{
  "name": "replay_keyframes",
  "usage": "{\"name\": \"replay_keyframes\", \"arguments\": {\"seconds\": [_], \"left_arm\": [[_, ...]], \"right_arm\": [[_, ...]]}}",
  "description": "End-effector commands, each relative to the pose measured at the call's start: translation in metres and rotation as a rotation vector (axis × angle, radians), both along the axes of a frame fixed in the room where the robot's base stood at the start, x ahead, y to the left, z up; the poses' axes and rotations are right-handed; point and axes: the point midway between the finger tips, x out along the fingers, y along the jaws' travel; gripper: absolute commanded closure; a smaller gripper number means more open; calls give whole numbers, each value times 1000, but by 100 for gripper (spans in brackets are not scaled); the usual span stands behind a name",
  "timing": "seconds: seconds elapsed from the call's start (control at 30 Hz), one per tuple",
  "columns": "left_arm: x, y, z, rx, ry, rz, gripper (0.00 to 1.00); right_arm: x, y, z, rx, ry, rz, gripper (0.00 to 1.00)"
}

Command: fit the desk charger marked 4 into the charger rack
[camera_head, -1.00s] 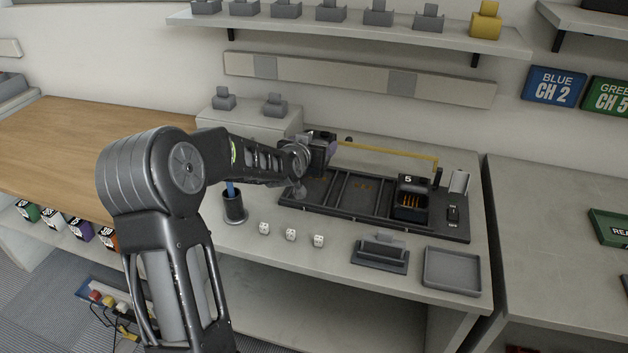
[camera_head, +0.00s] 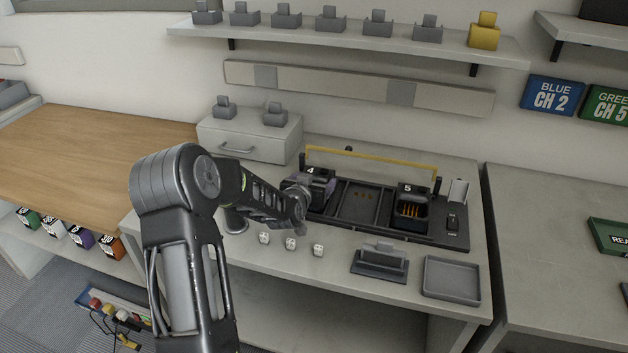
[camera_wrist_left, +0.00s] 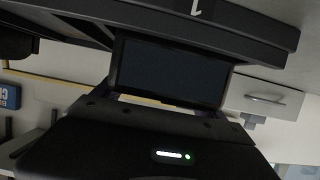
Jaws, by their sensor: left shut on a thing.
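The desk charger marked 4 (camera_head: 312,171) is a dark block at the left end of the black charger rack (camera_head: 435,232) in the head view. My left gripper (camera_head: 318,189) is shut on it from the front; its fingertips are mostly hidden behind the wrist. The head view does not show whether the charger is down in the left bay or just above it. The rack's middle bays are empty, and a charger marked 5 (camera_head: 411,192) sits in a bay at the right. In the left wrist view a dark rectangular face (camera_wrist_left: 170,72) fills the middle, close to the rack edge (camera_wrist_left: 230,35). My right gripper is not in view.
A yellow bar (camera_head: 370,161) runs above the rack's back edge. Small white cubes (camera_head: 291,244), a grey stand (camera_head: 381,260) and a shallow grey tray (camera_head: 452,278) lie in front. A drawer box (camera_head: 245,140) stands behind at the left.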

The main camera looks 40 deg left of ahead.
Motion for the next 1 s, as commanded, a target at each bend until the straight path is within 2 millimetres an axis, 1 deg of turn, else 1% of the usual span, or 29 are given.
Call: {"name": "replay_keyframes", "arguments": {"seconds": [0.2,0.37,0.4,0.5,0.6,0.83,0.97,1.0], "left_arm": [[1,0,2,3,-4,0,75],[1,0,-2,3,-4,0,75],[0,0,-2,2,-2,0,15],[0,0,-2,2,-2,0,7],[0,0,-1,2,-2,0,0],[0,0,-1,2,-2,0,0],[0,0,3,2,-2,0,0],[-4,-1,2,2,-2,0,0]], "right_arm": [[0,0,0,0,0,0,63],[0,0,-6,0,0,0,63],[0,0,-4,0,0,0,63],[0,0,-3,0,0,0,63],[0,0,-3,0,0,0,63],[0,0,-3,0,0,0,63],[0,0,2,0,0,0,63],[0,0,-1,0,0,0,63]]}}
